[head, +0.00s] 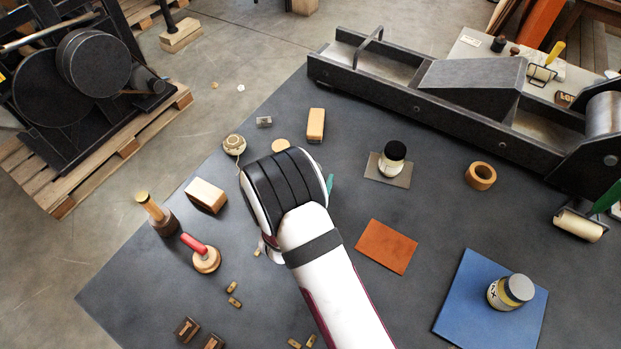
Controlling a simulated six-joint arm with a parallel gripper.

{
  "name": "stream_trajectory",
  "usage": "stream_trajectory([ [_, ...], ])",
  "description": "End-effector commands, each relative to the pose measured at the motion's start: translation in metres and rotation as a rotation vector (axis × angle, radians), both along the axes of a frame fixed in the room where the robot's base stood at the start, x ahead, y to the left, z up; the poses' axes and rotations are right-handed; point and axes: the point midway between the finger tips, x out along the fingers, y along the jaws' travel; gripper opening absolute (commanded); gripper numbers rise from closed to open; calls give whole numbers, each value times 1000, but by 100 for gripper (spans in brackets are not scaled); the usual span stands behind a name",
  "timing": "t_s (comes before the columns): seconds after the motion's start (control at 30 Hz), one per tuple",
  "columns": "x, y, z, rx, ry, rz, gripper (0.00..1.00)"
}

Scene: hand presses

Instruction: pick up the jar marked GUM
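A small jar with a black lid (392,158) stands upright on a grey plate (374,178) right of centre. I cannot read a label on it. Another jar with a grey lid (505,292) stands on a blue mat (459,300) at the lower right; its label has dark letters that I cannot read surely, perhaps ending in X. My gripper (285,185) is over the middle of the table, left of both jars and apart from them. My own white arm and black wrist hide its fingertips and what lies beneath.
An orange-brown sheet (386,246) lies between arm and blue mat. A tape roll (480,176) and a long metal press (430,85) stand to the right. Wooden blocks (206,196), a red-handled tool (205,255) and a brush-like tool (155,214) are at left. Dark table (350,120) is bare around the black-lidded jar.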

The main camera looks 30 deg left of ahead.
Motion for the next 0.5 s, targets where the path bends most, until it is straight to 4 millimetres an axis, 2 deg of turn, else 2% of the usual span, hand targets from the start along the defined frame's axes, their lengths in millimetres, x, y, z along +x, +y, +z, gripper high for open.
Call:
stream_trajectory([
  [0.07, 0, 0, 0, 0, 0, 0, 98],
  [0.5, -1, 0, 0, 0, 0, 0, 19],
])
